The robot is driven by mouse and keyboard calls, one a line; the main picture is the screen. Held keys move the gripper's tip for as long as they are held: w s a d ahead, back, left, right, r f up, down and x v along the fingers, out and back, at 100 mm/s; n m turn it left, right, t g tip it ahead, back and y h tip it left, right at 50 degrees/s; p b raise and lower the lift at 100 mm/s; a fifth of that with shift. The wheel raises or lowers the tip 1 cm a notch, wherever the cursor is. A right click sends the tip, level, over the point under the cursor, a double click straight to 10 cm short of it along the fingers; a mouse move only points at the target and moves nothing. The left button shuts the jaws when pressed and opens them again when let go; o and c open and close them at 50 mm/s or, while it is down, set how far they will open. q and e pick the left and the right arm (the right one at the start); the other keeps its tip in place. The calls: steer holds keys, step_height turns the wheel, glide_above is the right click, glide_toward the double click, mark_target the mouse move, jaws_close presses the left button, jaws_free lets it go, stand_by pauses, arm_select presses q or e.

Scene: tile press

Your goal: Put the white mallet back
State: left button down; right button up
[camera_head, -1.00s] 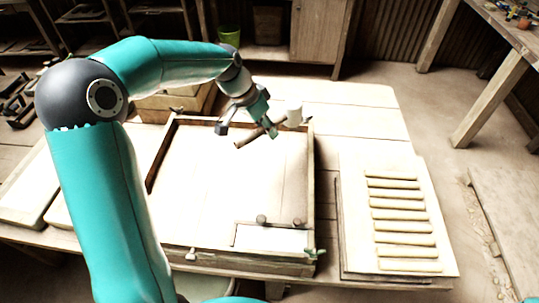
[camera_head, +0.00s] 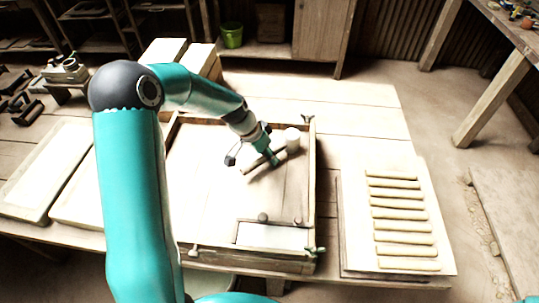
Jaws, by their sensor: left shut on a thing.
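The white mallet has a pale round head (camera_head: 292,139) and a brown wooden handle. My left gripper (camera_head: 256,159) is shut on the mallet's handle, with the head sticking out to the right of the fingers. The mallet is over the right back part of the shallow wooden tray (camera_head: 314,180) on the table. I cannot tell whether it touches the tray floor. My right gripper is not in view.
A board with several rolled clay strips (camera_head: 400,213) lies right of the tray. Pale slabs (camera_head: 45,170) lie to the left. A pale plate with two knobs (camera_head: 270,236) sits in the tray's front.

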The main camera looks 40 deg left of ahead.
arm_select(q)
steer(key=shift+f, duration=0.1)
steer(key=c, duration=1)
jaws_free()
steer(key=shift+c, duration=0.2)
steer(key=b+v, duration=0.1)
steer(key=v, duration=1.1)
